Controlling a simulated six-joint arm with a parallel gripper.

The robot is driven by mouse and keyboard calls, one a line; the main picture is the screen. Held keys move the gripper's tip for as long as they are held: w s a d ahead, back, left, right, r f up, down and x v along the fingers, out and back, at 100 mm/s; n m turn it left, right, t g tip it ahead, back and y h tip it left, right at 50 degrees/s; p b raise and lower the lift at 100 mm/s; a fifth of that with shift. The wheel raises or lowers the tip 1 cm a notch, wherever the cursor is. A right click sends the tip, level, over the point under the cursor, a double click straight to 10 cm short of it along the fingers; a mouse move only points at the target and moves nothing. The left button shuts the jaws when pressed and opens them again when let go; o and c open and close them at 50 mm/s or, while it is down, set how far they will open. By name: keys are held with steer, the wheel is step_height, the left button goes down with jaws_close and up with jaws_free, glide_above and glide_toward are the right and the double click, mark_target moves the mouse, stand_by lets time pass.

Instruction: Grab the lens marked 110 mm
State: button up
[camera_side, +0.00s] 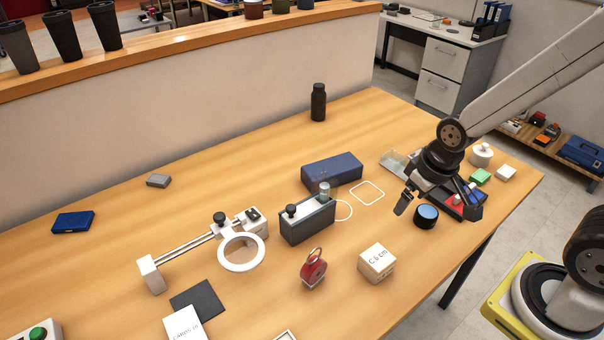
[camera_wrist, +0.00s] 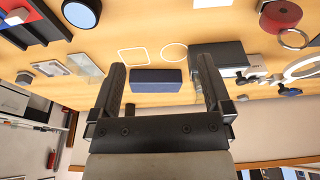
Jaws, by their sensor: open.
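A short black-rimmed cylinder with a blue glassy top, looking like a lens (camera_side: 427,214), stands on the table at the right. It also shows at the top left edge of the wrist view (camera_wrist: 82,12). No 110 mm marking is legible on it. My gripper (camera_side: 438,207) is open and empty, with its fingers spread near this lens in the side view. In the wrist view my gripper (camera_wrist: 160,72) has the lens well outside its finger gap. A clear disc in a white ring (camera_side: 241,252) sits on a rail stand.
A black tray with red and blue parts (camera_side: 465,207) lies close beside the lens. A cream block (camera_side: 376,262), red round item (camera_side: 313,270), grey box with knobs (camera_side: 307,219) and dark blue case (camera_side: 332,171) stand leftward. The table between them has bare patches.

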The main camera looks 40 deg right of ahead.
mark_target(424, 214)
steer(key=d+f+n+g+h, duration=0.1)
steer(key=f+n+g+h, duration=0.1)
steer(key=f+n, duration=0.1)
steer(key=s+d+f+n+g+h, duration=0.1)
steer(key=f+n+g+h, duration=0.1)
steer(key=f+n+h, duration=0.1)
steer(key=d+f+n+g+h, duration=0.1)
steer(key=f+n+g+h, duration=0.1)
steer(key=n, duration=0.3)
steer(key=shift+s+d+f+h, duration=0.15)
steer(key=shift+d+f+h, duration=0.3)
steer(key=shift+h, duration=0.15)
steer(key=w+n+h, duration=0.1)
steer(key=w+f+n+t+h, duration=0.1)
steer(key=n, duration=0.1)
steer(key=d+f+n+h, duration=0.1)
steer(key=h, duration=0.1)
steer(key=shift+w+t, duration=0.3)
steer(key=shift+w, duration=0.1)
steer(key=shift+w+f+n+t+h, duration=0.15)
steer(key=shift+w+n+t+h, duration=0.3)
steer(key=shift+n+h, duration=0.3)
steer(key=shift+d, duration=0.1)
steer(key=shift+x, duration=1.3)
steer(key=shift+d+f, duration=0.1)
